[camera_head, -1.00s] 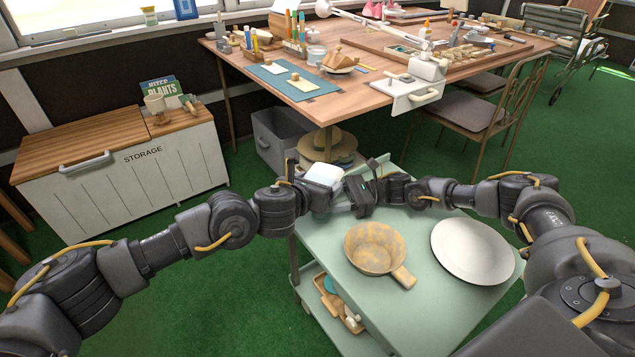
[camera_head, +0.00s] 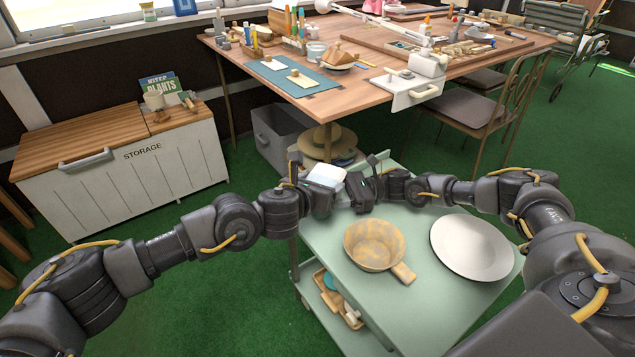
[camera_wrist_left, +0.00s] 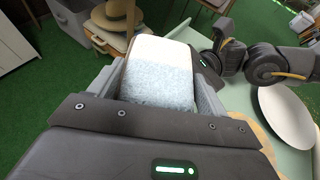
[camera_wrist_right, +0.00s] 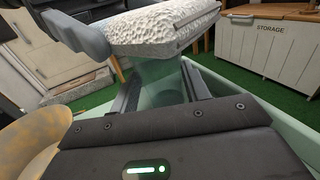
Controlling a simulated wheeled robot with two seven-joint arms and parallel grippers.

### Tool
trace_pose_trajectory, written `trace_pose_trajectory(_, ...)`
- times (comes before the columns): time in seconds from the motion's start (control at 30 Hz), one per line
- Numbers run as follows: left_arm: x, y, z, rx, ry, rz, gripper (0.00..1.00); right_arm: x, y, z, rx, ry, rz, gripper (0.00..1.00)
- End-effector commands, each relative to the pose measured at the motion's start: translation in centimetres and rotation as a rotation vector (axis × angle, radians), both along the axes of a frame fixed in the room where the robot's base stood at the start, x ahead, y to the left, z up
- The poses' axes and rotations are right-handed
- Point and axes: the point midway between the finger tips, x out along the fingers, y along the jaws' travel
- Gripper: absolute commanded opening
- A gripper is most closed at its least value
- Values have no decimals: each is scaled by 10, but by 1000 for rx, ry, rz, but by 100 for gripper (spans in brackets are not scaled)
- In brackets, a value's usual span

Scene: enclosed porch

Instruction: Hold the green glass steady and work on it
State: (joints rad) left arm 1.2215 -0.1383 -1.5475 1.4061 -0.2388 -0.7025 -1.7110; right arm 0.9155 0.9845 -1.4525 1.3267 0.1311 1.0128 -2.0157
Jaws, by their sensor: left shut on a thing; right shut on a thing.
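My left gripper (camera_head: 325,184) is shut on a white and pale blue sponge-like block (camera_wrist_left: 157,75), which fills the space between its fingers. My right gripper (camera_wrist_right: 160,95) is shut on the green glass (camera_wrist_right: 158,78), a translucent pale green thing between its fingers. In the right wrist view the block's rough white face lies right over the glass's upper end; I cannot tell whether they touch. In the head view both grippers meet above the far end of the green cart, and the glass is mostly hidden by them.
The pale green cart top (camera_head: 425,315) holds a mottled yellow pan (camera_head: 375,245) and a white plate (camera_head: 472,247) in front of my grippers. A wooden worktable (camera_head: 350,98) with many items stands behind. A storage chest (camera_head: 120,170) is at the left, with green floor between.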

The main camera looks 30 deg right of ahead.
Motion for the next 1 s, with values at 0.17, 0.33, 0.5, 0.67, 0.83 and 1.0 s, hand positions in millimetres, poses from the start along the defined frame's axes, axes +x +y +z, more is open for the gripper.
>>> trace_pose_trajectory(0.17,-9,-7,0,0,0,0,55,0,0,0,0,0,0,22)
trace_pose_trajectory(0.33,-10,-8,0,0,0,1,55,0,0,0,0,0,0,22)
trace_pose_trajectory(0.5,-7,-5,0,0,-1,2,55,0,0,0,0,0,0,22)
trace_pose_trajectory(0.67,1,1,-1,0,-1,2,55,0,0,0,0,0,0,22)
trace_pose_trajectory(0.83,6,5,-3,1,0,2,55,0,0,0,0,0,0,22)
trace_pose_trajectory(1.0,8,6,-3,3,0,2,55,0,0,0,0,0,1,22)
